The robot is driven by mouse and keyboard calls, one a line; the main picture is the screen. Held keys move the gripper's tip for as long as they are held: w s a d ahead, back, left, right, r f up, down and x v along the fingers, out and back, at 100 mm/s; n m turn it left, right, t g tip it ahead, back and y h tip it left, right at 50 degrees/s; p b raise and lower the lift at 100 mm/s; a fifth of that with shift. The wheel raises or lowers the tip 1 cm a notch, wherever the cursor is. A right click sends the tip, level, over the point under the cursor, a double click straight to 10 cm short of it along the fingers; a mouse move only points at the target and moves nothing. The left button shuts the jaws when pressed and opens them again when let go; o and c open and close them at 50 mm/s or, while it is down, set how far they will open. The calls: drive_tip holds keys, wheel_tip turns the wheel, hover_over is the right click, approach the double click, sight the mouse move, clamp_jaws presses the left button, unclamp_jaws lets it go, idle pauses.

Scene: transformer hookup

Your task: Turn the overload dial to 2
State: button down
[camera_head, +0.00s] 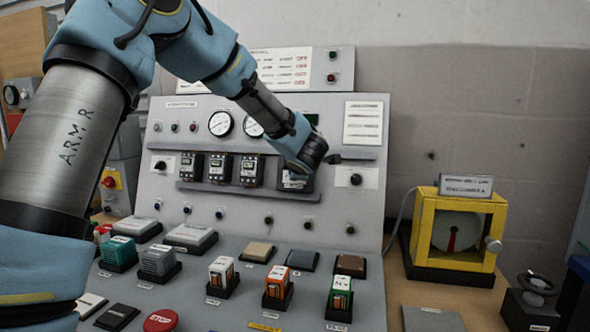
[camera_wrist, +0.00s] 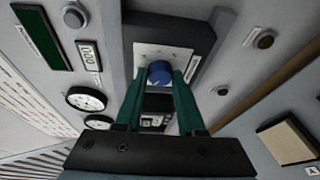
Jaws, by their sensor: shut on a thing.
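The overload dial (camera_wrist: 159,70) is a blue round knob on a light grey face, seen in the wrist view. Its housing is a dark module (camera_wrist: 170,32), which is the rightmost module (camera_head: 297,184) on the panel's rail in the head view. My gripper (camera_wrist: 160,79) has its two green fingers on either side of the dial, shut on it. In the head view my gripper (camera_head: 311,152) reaches the panel from above, and the dial itself is hidden. The scale marks are too small to read, so I cannot tell the dial's setting.
Several dark modules (camera_head: 220,168) sit left on the same rail. Two round gauges (camera_head: 221,124) are above. Coloured blocks (camera_head: 278,290) and a red stop button (camera_head: 160,320) are on the sloped desk below. A yellow-framed device (camera_head: 456,235) stands at right.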

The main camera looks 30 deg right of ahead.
drive_tip(key=n+g+p, duration=0.1)
drive_tip(key=n, duration=0.2)
drive_tip(key=n+g+p, duration=0.1)
drive_tip(key=n, duration=0.2)
drive_tip(key=n+g+p, duration=0.1)
drive_tip(key=n+g, duration=0.1)
drive_tip(key=n, duration=0.2)
drive_tip(key=shift+w+a+r+h+p, duration=0.2)
drive_tip(key=shift+w+r+h+p, duration=0.1)
drive_tip(key=shift+h+p, duration=0.1)
drive_tip(key=shift+f, duration=0.1)
idle(0.3)
drive_tip(key=c, duration=0.5)
unclamp_jaws()
drive_tip(key=shift+p+v, duration=0.7)
drive_tip(key=shift+v, duration=4.75)
